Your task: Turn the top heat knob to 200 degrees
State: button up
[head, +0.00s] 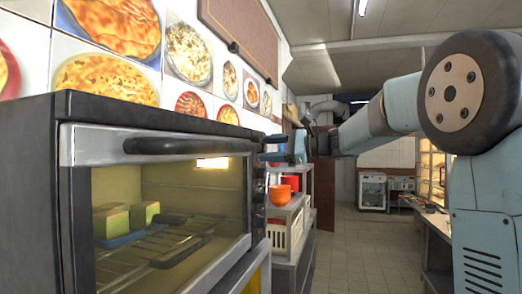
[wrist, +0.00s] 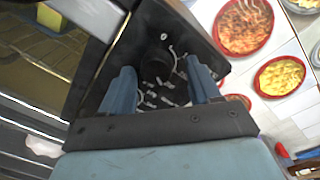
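The black toaster oven (head: 160,147) fills the left of the head view, its glass door shut. Its narrow control panel, at the right of the front, carries lower knobs (head: 258,188). In the wrist view a dark round knob (wrist: 156,58) stands on the black panel with white markings; I take it for the top heat knob. My gripper (wrist: 160,72) is open, its two blue fingers on either side of the knob with gaps showing. In the head view my gripper (head: 273,149) is at the panel's top, and hides the top knob. The knob's setting cannot be read.
The long dark door handle (head: 190,146) juts out left of my gripper. Yellow-green blocks (head: 145,213) and a wire rack lie inside the oven. A shelf with orange bowls (head: 281,195) stands behind. The tiled floor (head: 355,245) on the right is clear.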

jog(key=v, duration=1.3)
jog(key=shift+d, duration=0.4)
jog(key=shift+s+a+f, duration=0.1)
jog(key=shift+s, duration=0.1)
